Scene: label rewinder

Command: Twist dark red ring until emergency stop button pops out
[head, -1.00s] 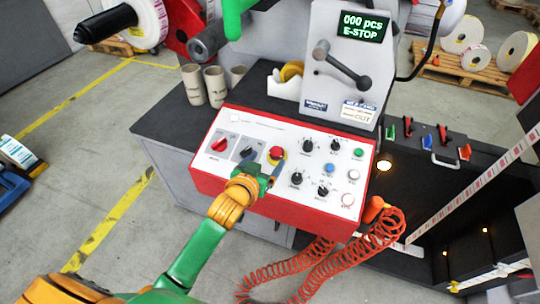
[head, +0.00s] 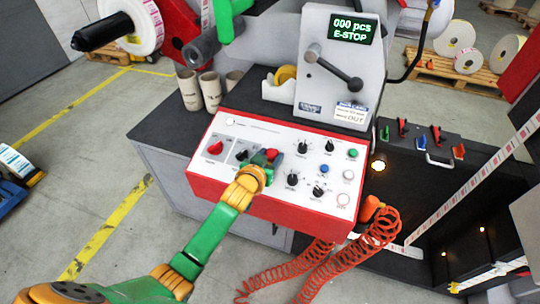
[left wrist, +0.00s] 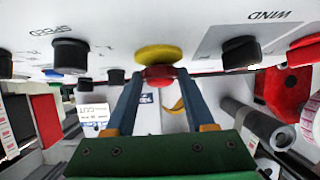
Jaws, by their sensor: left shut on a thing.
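The emergency stop button (head: 272,153) is a red head on the control panel, partly hidden by my left gripper in the head view. In the left wrist view its red head (left wrist: 160,73) sits below a yellow round base (left wrist: 158,54). My left gripper (head: 266,160) is at the button. Its two blue fingers (left wrist: 159,78) are shut on the red head, one on each side. I cannot make out the dark red ring apart from the head. The display (head: 353,27) reads "000 pcs E-STOP". My right gripper is not in view.
A red rotary switch (head: 214,147) is left of the button, and several black knobs (head: 292,180) are right of it. Cardboard cores (head: 210,90) stand on the table behind. A coiled orange hose (head: 375,235) hangs at the panel's right front.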

